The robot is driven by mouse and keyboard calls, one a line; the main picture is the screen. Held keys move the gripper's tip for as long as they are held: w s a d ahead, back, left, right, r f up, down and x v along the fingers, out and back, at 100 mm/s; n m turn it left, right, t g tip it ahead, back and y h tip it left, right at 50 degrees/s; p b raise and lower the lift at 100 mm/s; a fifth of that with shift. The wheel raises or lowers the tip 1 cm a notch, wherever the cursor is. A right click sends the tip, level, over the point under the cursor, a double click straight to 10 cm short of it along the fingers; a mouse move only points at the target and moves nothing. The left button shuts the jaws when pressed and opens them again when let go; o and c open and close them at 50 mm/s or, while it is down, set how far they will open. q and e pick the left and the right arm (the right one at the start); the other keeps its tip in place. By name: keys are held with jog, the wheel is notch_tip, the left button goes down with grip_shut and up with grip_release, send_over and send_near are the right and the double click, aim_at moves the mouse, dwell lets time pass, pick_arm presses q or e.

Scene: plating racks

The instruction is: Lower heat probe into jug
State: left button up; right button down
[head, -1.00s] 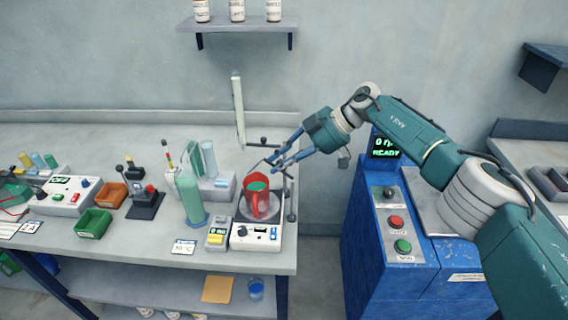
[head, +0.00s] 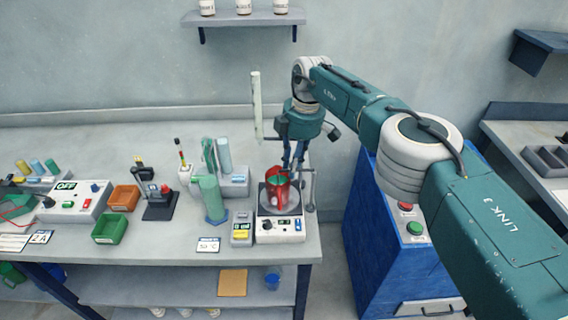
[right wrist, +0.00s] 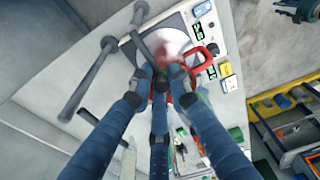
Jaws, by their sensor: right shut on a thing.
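The red jug (head: 270,189) with green contents stands on the round plate of a white hotplate unit (head: 266,236). My right gripper (head: 293,168) comes down from above at the jug's back right side. In the right wrist view my right gripper (right wrist: 163,76) is shut on a slim dark part that looks like the heat probe (right wrist: 145,48), over the jug (right wrist: 208,57). The fingers and jug hide the probe's lower end, so I cannot tell how deep it is. My left gripper is not in view.
A stand rod (head: 309,190) is close right of the jug. Green cylinder (head: 210,198) and a small yellow-labelled device (head: 242,234) are to its left. A tall pale bar (head: 256,105) rises behind. The blue cabinet (head: 370,225) is right of the bench.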

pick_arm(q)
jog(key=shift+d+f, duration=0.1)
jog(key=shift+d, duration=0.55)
pick_arm(e)
jog(key=shift+s+f, duration=0.35)
jog(key=shift+f, duration=0.15)
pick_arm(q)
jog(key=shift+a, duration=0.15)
pick_arm(e)
jog(key=c, duration=1.7)
grip_release()
jog(key=shift+w+r, duration=0.15)
jog(key=shift+r, duration=0.05)
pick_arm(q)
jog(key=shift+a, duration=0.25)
pick_arm(e)
jog(key=r, duration=0.4)
jog(key=d+r, duration=0.1)
jog(key=r, duration=0.6)
jog(key=shift+d+r, duration=0.15)
jog(key=shift+r, duration=0.15)
